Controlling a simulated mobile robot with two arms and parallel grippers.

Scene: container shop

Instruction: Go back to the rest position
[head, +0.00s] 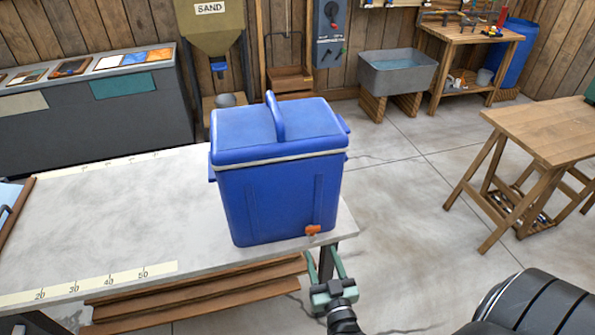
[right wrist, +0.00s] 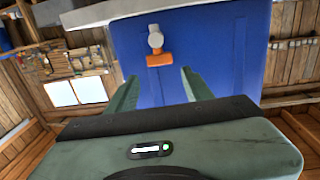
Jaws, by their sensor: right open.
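My right gripper (head: 326,265) is open, below and beside the front right corner of the grey table (head: 100,215). A blue cooler box (head: 280,195) with a closed lid and raised handle stands upright on the table's right end. Its orange spigot (head: 313,230) is low on the front, just above my right gripper. In the right wrist view the open fingers (right wrist: 158,88) point toward the cooler's blue front (right wrist: 210,45), with nothing between them; the spigot (right wrist: 158,58) shows beyond their tips. My left gripper is not in view.
A wooden workbench (head: 550,130) stands at right. A sink (head: 397,72), a sand hopper (head: 210,25) and a grey counter (head: 90,110) line the back wall. Measuring strips (head: 90,284) lie along the table edges. The concrete floor (head: 400,200) right of the table is clear.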

